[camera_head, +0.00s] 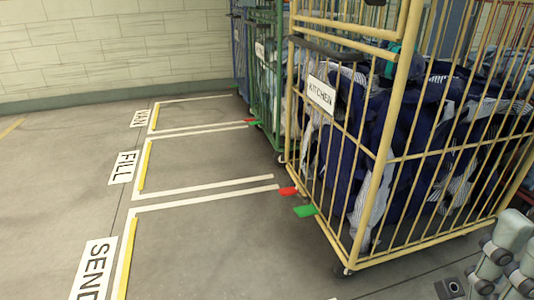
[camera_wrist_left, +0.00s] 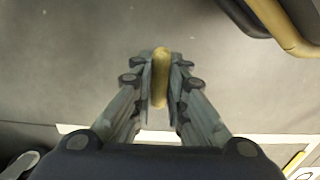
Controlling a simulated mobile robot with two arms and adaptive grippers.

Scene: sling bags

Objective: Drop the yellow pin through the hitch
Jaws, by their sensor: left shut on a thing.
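In the left wrist view, my left gripper (camera_wrist_left: 160,85) is shut on a dull yellow rod with a rounded end, which looks like the yellow pin (camera_wrist_left: 160,72). Bare floor shows beyond it. This gripper is not in the head view. I cannot tell whether that is the hitch.
A yellow cage trolley (camera_head: 383,160) labelled KITCHEN, full of dark blue cloth, stands at the right. Red (camera_head: 288,191) and green (camera_head: 306,210) tabs jut from its base. A green trolley (camera_head: 268,85) stands behind. Marked floor bays (camera_head: 200,165) at the left are empty.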

